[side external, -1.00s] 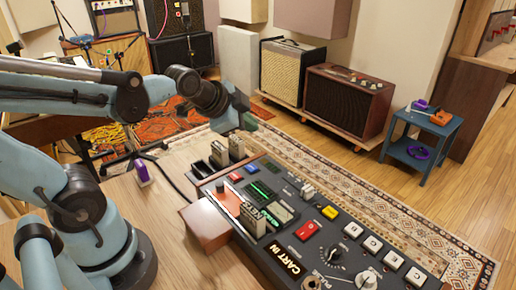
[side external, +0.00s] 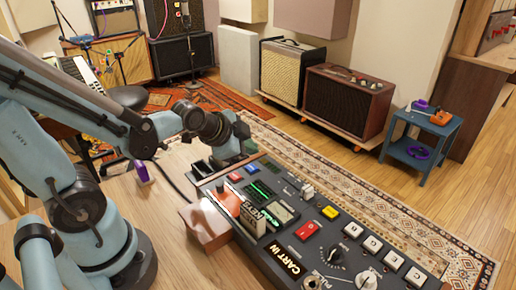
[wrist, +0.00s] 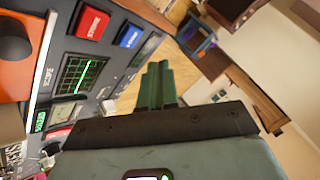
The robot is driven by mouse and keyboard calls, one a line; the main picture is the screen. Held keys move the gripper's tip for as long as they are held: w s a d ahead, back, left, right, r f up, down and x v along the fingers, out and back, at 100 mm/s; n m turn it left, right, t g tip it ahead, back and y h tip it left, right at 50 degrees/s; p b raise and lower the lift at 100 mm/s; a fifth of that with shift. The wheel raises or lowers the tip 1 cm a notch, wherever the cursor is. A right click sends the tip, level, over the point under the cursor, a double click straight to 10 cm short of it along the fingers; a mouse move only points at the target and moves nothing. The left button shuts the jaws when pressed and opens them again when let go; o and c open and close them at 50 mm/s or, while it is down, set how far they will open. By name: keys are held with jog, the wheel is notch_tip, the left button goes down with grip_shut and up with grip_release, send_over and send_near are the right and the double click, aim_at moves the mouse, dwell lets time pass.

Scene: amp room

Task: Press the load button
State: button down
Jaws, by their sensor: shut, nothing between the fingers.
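The dark control panel (side external: 290,205) lies on the wooden desk and carries several coloured buttons. A red button (side external: 234,177) and a blue button (side external: 250,168) sit at its far end. In the wrist view the red button (wrist: 92,22) bears white lettering that I cannot read surely, and the blue button (wrist: 130,36) is beside it. A larger red button (side external: 307,230) and a yellow button (side external: 330,212) are nearer the middle. I cannot tell which is labelled load. My gripper (side external: 240,150) is shut and empty at the panel's far end; its fingers show in the wrist view (wrist: 158,75).
A green-trace scope screen (wrist: 80,75) is beside the buttons. A cartridge (side external: 252,219) stands in the panel near an orange part and a wooden block (side external: 204,228). A purple object (side external: 142,172) stands on the desk. A blue side table (side external: 422,140) is beyond.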

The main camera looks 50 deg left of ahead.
aim_at(249, 170)
jog(key=shift+f, duration=1.2)
jog(key=shift+f, duration=0.15)
dwell(1.2)
jog(key=shift+f, duration=0.3)
jog(key=shift+f, duration=0.45)
dwell(0.7)
jog(key=shift+r, duration=0.9)
jog(key=shift+r, duration=2.5)
